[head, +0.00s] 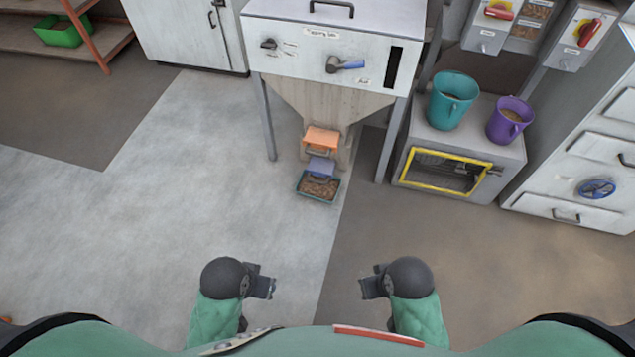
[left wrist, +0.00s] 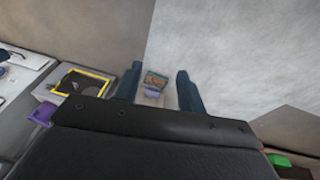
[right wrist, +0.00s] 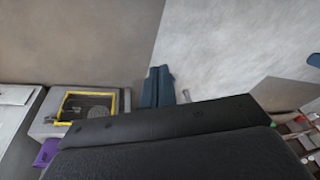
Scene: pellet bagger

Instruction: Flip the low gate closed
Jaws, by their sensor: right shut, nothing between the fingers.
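The pellet machine (head: 330,40) stands ahead with a tapered hopper. At its low outlet are an orange flap (head: 322,138) and, just below it, a blue flap (head: 320,169); which one is the low gate I cannot tell. A tray of pellets (head: 300,185) sits on the floor beneath. My left gripper (head: 272,283) is open and empty, well short of the outlet; its two fingers stand apart in the left wrist view (left wrist: 158,88). My right gripper (head: 364,285) is shut and empty, also well short; its fingers are together in the right wrist view (right wrist: 158,72).
A blue-handled lever (head: 347,65) and a black knob (head: 268,44) are on the machine's front. To its right, a yellow-framed unit (head: 405,183) carries a teal bucket (head: 450,100) and a purple bucket (head: 509,121). The floor between my grippers and the outlet is clear.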

